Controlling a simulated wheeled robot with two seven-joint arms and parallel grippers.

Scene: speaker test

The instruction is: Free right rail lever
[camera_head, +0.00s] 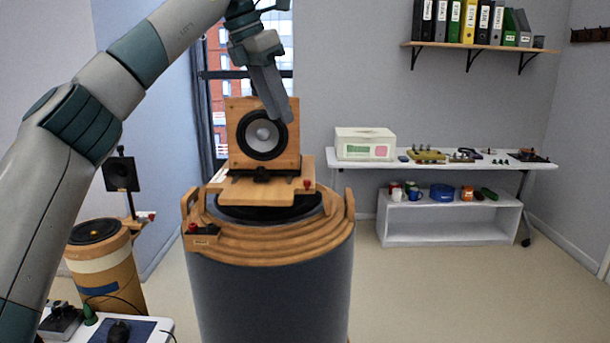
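A wooden speaker box (236,155) with a round black-rimmed grey cone (262,135) stands upright on a wooden platform (240,190). A black mount with rails (264,175) is under the box. A small red-tipped part (306,184) sits at the platform's right edge; I cannot tell for sure whether it is the right rail lever. My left gripper (284,112) reaches down from above and overlaps the upper right of the speaker box. I cannot tell whether it touches the box. Its fingers show edge-on, so their gap is hidden. My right gripper is not in view.
The platform sits on a big dark drum with a stepped wooden top (290,247); a red knob (193,228) is at its left. A smaller drum (106,275) stands left. A white bench (450,167) with equipment is at the back right. The right floor is clear.

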